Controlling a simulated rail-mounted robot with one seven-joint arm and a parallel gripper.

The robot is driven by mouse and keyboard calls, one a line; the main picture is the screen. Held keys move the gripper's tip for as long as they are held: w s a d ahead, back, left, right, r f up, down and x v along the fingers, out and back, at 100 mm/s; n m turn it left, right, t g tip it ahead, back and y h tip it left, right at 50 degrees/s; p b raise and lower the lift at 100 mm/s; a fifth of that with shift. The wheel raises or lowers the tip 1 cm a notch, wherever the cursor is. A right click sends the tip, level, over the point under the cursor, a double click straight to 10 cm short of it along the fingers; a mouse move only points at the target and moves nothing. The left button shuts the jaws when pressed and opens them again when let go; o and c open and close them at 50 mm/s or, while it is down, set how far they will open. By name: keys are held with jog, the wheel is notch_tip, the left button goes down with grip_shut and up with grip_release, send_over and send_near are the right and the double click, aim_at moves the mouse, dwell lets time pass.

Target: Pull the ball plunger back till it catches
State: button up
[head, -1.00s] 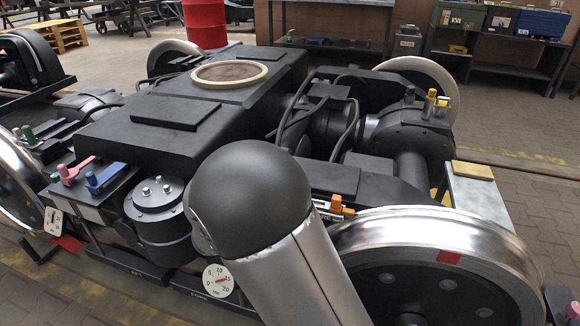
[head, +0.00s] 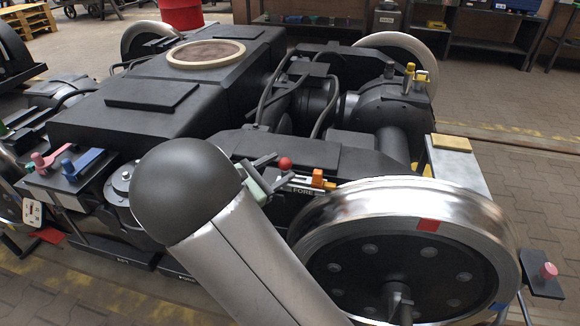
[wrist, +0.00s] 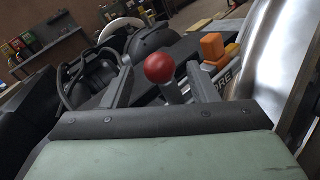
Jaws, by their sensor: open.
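In the wrist view the red ball (wrist: 159,68) appears between the two dark fingers (wrist: 162,85), with gaps on both sides. Its stem shows below it. I cannot tell whether the ball is between the fingertips or just beyond them. The stem's base is hidden behind the gripper body.
An orange block (head: 318,177) stands just right of the plunger, by the label, and shows close to the right finger in the wrist view (wrist: 212,48). The shiny wheel (head: 400,200) rises to the right. Pink (head: 48,160) and blue (head: 84,162) handles sit at left.

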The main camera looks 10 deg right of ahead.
aim_at(290, 162)
jog(key=shift+b+x, duration=0.45)
jog(key=shift+x, duration=1.85)
jog(key=shift+c, duration=0.3)
